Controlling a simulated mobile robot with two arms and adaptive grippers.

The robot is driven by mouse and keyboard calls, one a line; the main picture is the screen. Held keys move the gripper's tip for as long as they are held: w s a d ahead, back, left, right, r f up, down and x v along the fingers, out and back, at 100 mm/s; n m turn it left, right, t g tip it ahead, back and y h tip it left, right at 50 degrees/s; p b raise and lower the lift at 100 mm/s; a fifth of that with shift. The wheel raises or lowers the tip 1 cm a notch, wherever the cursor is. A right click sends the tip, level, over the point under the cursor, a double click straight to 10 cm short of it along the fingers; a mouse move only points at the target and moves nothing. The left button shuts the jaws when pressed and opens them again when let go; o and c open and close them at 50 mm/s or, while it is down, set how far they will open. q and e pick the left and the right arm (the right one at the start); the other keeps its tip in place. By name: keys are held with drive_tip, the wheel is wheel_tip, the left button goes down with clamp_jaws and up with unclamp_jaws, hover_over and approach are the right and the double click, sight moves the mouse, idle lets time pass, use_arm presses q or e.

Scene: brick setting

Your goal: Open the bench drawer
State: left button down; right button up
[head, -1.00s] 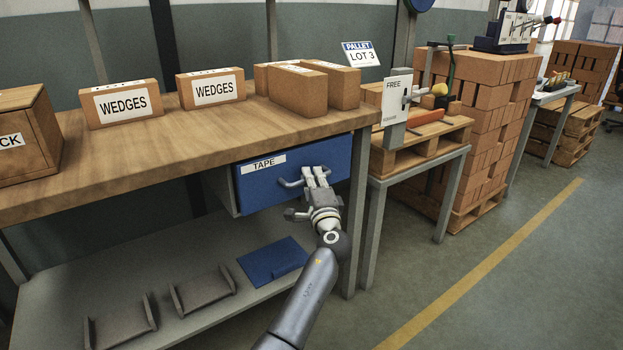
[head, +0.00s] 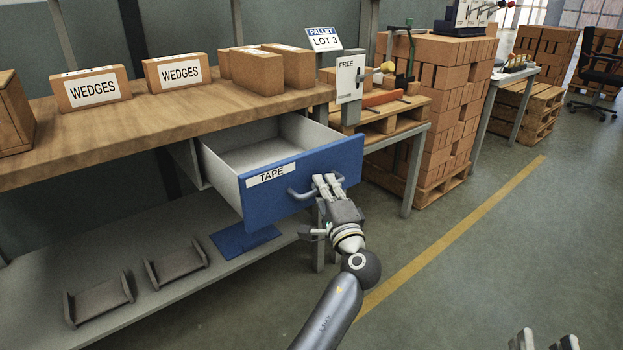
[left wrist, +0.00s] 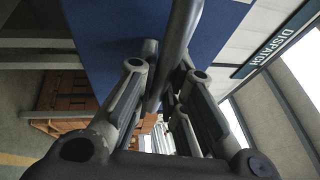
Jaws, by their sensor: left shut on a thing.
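The bench drawer (head: 300,190) has a blue front with a white TAPE label. It stands well out from under the wooden bench top (head: 190,105), and its grey inside shows, looking empty. My left gripper (head: 326,185) is shut on the drawer's grey bar handle (head: 300,194). In the left wrist view the handle (left wrist: 178,40) runs between the fingers, close against the blue front (left wrist: 110,40). The fingers hide part of the handle in the head view. My right gripper (head: 545,340) shows only as fingertips at the bottom right edge, apart from everything.
A lower shelf (head: 180,285) holds two dark brackets and a blue piece (head: 243,240). A pallet table (head: 385,115) stands to the right. The floor (head: 470,260) in front is open.

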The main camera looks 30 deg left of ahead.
use_arm(q)
drive_tip(key=shift+s+d, duration=0.3)
drive_tip(key=shift+d, duration=0.4)
drive_tip(key=shift+s+d, duration=0.25)
drive_tip(key=shift+d, duration=0.4)
use_arm(e)
drive_tip(key=shift+s+r, duration=0.1)
drive_tip(key=shift+r, duration=0.2)
use_arm(q)
drive_tip(key=c, duration=1.8)
unclamp_jaws()
drive_tip(key=shift+o, duration=0.2)
use_arm(e)
drive_tip(key=shift+a, duration=0.1)
